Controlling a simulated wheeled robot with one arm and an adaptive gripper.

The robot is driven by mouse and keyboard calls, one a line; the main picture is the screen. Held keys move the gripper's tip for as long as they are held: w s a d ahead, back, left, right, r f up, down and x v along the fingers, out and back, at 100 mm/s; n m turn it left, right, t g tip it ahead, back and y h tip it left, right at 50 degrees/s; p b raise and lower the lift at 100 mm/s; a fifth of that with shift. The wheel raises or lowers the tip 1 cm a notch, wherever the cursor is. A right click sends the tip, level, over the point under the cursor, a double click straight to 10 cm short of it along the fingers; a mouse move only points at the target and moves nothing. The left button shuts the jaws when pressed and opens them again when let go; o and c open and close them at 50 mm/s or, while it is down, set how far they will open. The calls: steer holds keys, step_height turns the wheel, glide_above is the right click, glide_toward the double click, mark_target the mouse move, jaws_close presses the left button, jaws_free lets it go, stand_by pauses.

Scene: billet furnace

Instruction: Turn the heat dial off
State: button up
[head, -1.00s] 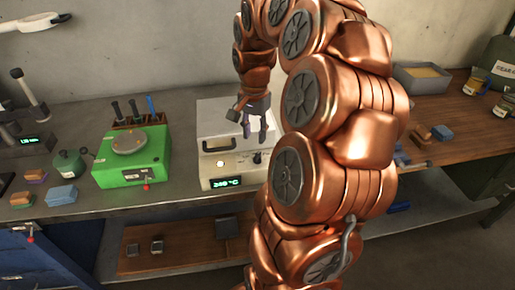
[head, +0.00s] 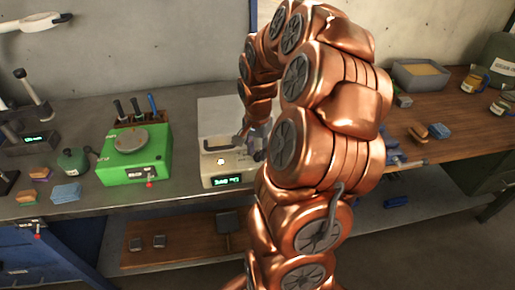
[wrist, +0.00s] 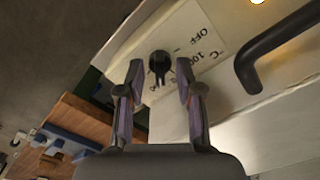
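The heat dial (wrist: 159,64) is a small black knob on the pale front panel of the billet furnace (head: 213,171). Printed marks including "OFF" and "100" show beside it in the wrist view. The furnace has a green lit display (head: 227,180) and a black handle (wrist: 268,52). My gripper (wrist: 157,72) is open, with its two fingers on either side of the dial; whether they touch it I cannot tell. In the head view my arm hides the dial and most of the gripper.
A green machine (head: 136,157) with a round plate stands left of the furnace on the grey bench. A blue sponge (head: 66,193) lies further left. A wooden bench (head: 455,125) with a grey tray (head: 420,76) is to the right.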

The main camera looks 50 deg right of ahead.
jaws_close()
stand_by(0.3)
